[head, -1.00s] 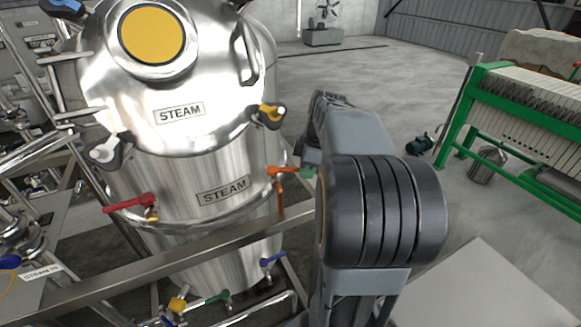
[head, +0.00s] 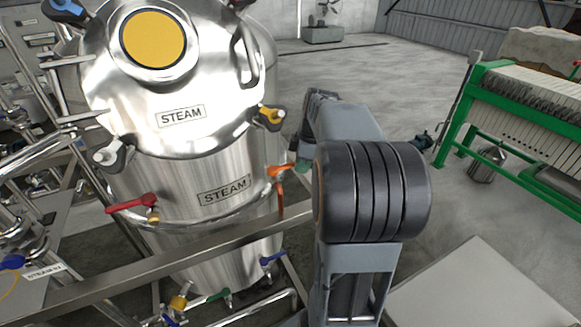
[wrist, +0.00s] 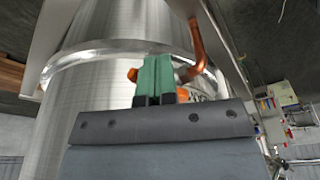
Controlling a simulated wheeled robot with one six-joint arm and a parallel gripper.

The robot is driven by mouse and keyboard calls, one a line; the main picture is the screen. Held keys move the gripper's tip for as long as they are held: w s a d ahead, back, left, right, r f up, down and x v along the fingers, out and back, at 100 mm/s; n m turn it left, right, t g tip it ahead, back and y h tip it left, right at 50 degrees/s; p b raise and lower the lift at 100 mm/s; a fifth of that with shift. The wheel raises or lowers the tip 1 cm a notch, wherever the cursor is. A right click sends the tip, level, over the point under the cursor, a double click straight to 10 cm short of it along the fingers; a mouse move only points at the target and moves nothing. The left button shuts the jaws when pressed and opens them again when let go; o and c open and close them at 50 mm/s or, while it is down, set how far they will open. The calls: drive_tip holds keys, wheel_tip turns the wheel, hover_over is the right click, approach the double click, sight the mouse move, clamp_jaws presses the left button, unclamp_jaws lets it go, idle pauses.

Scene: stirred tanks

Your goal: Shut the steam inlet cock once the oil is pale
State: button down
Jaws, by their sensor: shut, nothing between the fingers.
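The steel tank (head: 160,190) bears two STEAM labels, and its round sight glass (head: 153,38) shows an even amber-yellow fill. An orange cock handle (head: 281,170) sits on the tank's right side, above a copper-coloured pipe (wrist: 199,45). My gripper's green fingers (wrist: 155,72) are shut and empty in the wrist view, close in front of the orange handle, which shows partly on both sides of them. I cannot tell whether they touch it. In the head view my arm hides most of the gripper. A STEAM IN tag (head: 45,271) lies at lower left, beside a blue handle (head: 12,262).
A red lever (head: 132,204), a green lever (head: 217,296) and a blue lever (head: 272,259) are on the tank's fittings. A steel rail (head: 200,246) crosses in front of the tank. A green-framed filter press (head: 470,120) stands at right. The floor behind my arm is open.

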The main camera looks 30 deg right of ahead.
drive_tip(key=shift+s+a, duration=0.1)
drive_tip(key=shift+s, duration=0.2)
idle(0.4)
wheel_tip(320, 180, up, 7)
drive_tip(key=p, duration=0.5)
idle(0.5)
idle(0.5)
